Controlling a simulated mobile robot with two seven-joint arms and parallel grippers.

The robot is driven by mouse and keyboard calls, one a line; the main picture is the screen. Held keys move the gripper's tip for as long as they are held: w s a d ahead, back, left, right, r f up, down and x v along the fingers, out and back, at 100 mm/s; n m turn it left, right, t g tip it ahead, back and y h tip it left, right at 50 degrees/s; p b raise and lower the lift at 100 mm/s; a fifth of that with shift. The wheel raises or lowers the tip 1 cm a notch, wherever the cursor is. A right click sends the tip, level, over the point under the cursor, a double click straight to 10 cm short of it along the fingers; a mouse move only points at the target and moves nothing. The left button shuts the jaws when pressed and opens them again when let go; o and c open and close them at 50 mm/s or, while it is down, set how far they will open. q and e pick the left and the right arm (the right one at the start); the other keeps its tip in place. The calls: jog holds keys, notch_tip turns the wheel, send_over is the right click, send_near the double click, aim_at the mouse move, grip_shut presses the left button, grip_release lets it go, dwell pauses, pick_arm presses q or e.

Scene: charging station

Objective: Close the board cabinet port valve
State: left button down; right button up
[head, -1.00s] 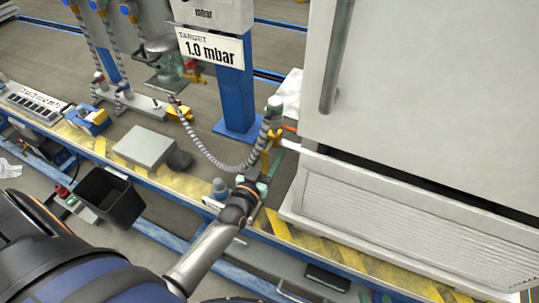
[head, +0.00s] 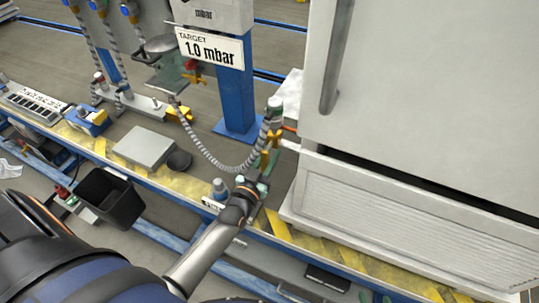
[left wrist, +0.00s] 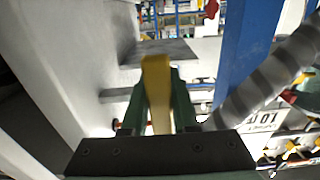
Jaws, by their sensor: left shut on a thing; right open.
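The yellow port valve handle (head: 266,158) is at the left side of the large pale cabinet (head: 400,70), below the end of a ribbed grey hose (head: 215,160). My left gripper (head: 268,165) reaches it from below and is shut on it. In the left wrist view the yellow handle (left wrist: 157,95) stands between the green fingers of the left gripper (left wrist: 158,100), its near part blurred. The cabinet wall (left wrist: 75,60) fills the left of that view. The valve body is mostly hidden. My right gripper is not in view.
A blue post (head: 236,95) with a "1.0 mbar" target sign (head: 210,48) stands behind the hose. The ribbed hose (left wrist: 270,80) passes close on the right in the left wrist view. A grey box (head: 145,147) and a black bin (head: 107,198) are at the left.

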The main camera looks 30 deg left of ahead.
jog(key=shift+w+r, duration=0.1)
jog(key=shift+w, duration=0.05)
dwell(0.8)
